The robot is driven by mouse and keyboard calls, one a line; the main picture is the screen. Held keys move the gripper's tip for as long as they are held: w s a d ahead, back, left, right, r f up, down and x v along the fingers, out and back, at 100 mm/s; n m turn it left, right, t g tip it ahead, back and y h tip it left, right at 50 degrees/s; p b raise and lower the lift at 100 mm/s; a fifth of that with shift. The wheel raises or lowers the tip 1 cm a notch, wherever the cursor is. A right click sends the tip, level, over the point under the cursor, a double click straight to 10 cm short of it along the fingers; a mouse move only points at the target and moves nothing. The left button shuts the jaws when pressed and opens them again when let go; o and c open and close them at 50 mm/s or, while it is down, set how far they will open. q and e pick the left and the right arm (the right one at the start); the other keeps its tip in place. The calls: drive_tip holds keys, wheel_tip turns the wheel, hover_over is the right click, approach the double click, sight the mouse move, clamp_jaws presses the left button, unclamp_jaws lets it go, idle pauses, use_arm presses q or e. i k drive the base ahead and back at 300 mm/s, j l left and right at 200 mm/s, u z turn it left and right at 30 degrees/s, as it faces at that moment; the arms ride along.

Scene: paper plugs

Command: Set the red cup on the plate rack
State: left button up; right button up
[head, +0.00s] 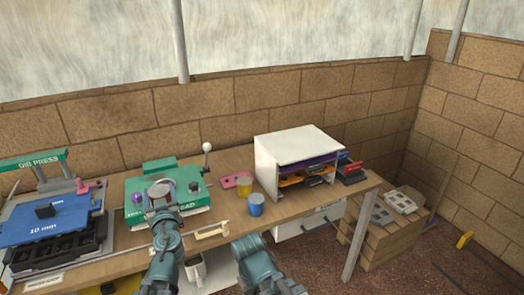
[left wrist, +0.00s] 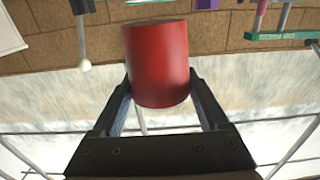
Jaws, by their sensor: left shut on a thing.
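The red cup (left wrist: 158,65) fills the middle of the left wrist view, held between the two dark fingers of my left gripper (left wrist: 160,95).
Yellow (head: 244,187) and blue (head: 256,205) cups stand in front of the white unit. A pink piece (head: 236,180) lies near them. A lever with a white ball (head: 207,147) rises beside the green press (head: 160,166). A blue press (head: 45,222) is at left.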

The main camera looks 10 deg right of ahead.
sight(302, 145)
drive_tip(key=i+l, duration=0.1)
drive_tip(key=l, duration=0.45)
drive_tip(key=i+l, duration=0.1)
drive_tip(key=l, duration=0.45)
drive_tip(key=i+l, duration=0.1)
drive_tip(key=l, duration=0.4)
drive_tip(key=i+l, duration=0.1)
drive_tip(key=l, duration=0.45)
drive_tip(key=i+l, duration=0.1)
drive_tip(key=l, duration=0.45)
